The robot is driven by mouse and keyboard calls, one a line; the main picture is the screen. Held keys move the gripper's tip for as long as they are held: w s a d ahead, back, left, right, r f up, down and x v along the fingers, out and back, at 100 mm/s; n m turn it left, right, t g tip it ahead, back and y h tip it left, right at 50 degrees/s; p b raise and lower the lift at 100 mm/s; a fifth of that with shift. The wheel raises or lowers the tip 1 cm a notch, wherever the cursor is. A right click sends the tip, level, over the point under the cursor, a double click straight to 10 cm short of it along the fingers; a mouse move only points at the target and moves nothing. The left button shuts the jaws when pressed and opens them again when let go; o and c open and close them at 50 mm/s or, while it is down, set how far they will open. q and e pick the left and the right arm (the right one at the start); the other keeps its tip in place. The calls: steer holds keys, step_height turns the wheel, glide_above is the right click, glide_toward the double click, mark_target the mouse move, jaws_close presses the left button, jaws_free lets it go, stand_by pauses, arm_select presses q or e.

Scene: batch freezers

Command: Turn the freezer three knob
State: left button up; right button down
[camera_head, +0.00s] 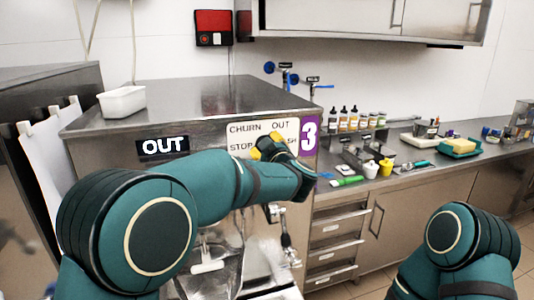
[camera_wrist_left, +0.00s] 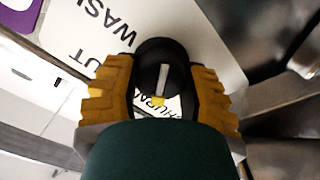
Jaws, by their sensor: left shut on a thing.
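Freezer three (camera_head: 205,100) is a steel cabinet with a purple "3" sign (camera_head: 309,131) on its front. Its white dial label (camera_head: 285,127) reads CHURN, OUT, STOP and a partly covered WASH. My left gripper (camera_head: 270,147), with yellow fingers, is at this label. In the left wrist view the black knob (camera_wrist_left: 150,52) sits between the two fingers of my left gripper (camera_wrist_left: 160,88), which is shut on it. A pale line with a yellow end marks the knob's face. The head view hides most of the knob. My right arm shows at lower right; its gripper is outside the view.
A white tub (camera_head: 122,102) stands on the freezer top. An "OUT" display (camera_head: 163,146) is left of the label. A metal spout (camera_head: 285,235) hangs below. The counter at right (camera_head: 430,178) holds bottles, cups and sponges. A red box (camera_head: 213,27) is on the wall.

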arm_select(q)
steer(key=n+b, duration=0.4)
steer(key=n, duration=0.2)
steer(key=shift+a+f+n, duration=0.1)
steer(key=shift+a+n, duration=0.05)
steer(key=shift+n, duration=0.15)
steer(key=shift+n+b, duration=1.7)
steer(key=shift+n, duration=0.4)
arm_select(e)
step_height(320, 180, down, 8)
steer(key=shift+s, duration=0.45)
steer(key=shift+a, duration=0.1)
arm_select(q)
steer(key=o, duration=1.2)
steer(key=v, duration=1.2)
